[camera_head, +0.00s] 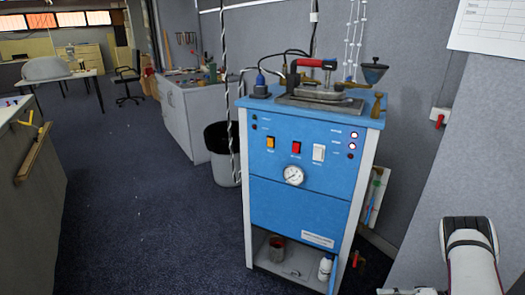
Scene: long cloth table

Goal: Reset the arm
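Part of my arm (470,262), a white link with a black joint cap, shows at the lower right corner of the head view. It is in front of the grey wall, to the right of the blue machine and apart from it in the picture. The rest of the arm is cut off by the frame. My gripper cannot be made out, so its fingers and anything in them are not seen.
A blue steam-iron station (300,204) with a red-handled iron (318,64) on top stands in the centre. A counter (30,165) is at left. Dark carpet (135,215) between is clear.

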